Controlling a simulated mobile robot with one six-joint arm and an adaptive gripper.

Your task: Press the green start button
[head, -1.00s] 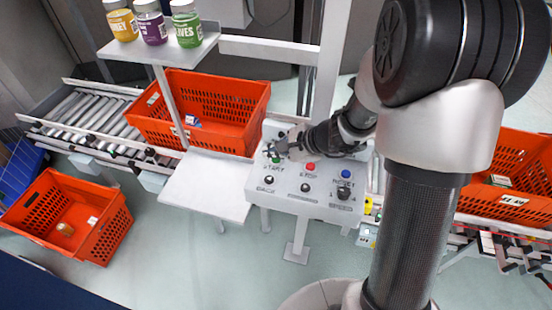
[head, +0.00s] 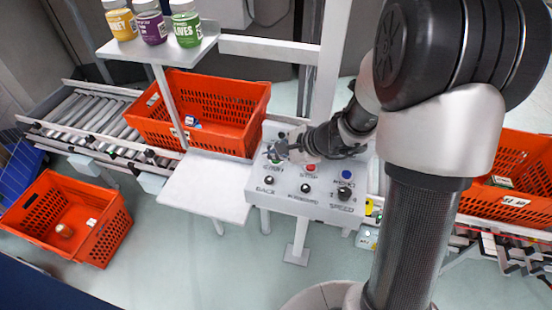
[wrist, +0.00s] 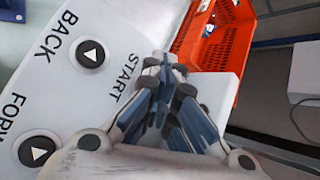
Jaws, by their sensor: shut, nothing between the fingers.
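The green start button (head: 277,161) shows as a small patch of green at the top left of the light grey control panel (head: 262,196), above the START label. My gripper (head: 271,153) is shut and empty, with its fingertips close to the button and partly covering it. I cannot tell whether they touch it. In the wrist view my gripper (wrist: 160,68) points past the START lettering on the panel (wrist: 105,110), and the button is hidden behind the fingers.
A red button (head: 310,168) and a blue button (head: 346,174) sit to the right, with black knobs (head: 305,188) below. An orange tote (head: 225,110) stands on the rollers behind. A white shelf (head: 204,190) adjoins the panel's left side. Jars (head: 153,25) stand on a ledge.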

